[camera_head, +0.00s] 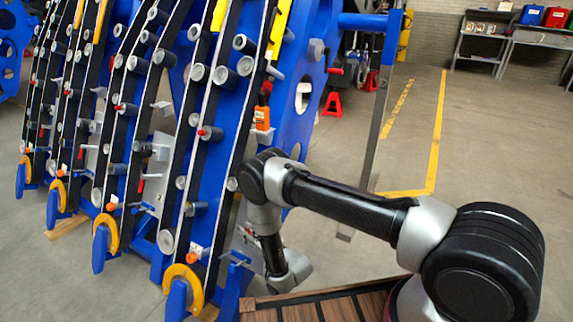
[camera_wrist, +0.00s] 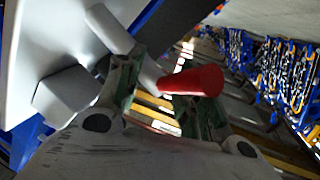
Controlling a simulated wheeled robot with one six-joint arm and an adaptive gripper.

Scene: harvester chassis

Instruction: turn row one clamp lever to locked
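In the wrist view a clamp lever with a red grip (camera_wrist: 192,82) and a pale grey shaft (camera_wrist: 148,72) reaches in from a grey metal bracket (camera_wrist: 66,92) at the left. My gripper (camera_wrist: 160,95) is open, with one finger left of the shaft and the other just below the red grip. The shaft crosses the gap between the fingers. I cannot tell whether either finger touches the lever. In the head view my arm hides this lever and the gripper itself, beside the lower end of the nearest blue row (camera_head: 215,105).
Several curved blue and black rows with grey rollers stand at the left, with yellow hooks (camera_head: 183,283) at their feet. A wooden slatted deck (camera_head: 318,306) lies below my arm. Open floor (camera_head: 480,140) is at the right, with benches (camera_head: 515,42) behind.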

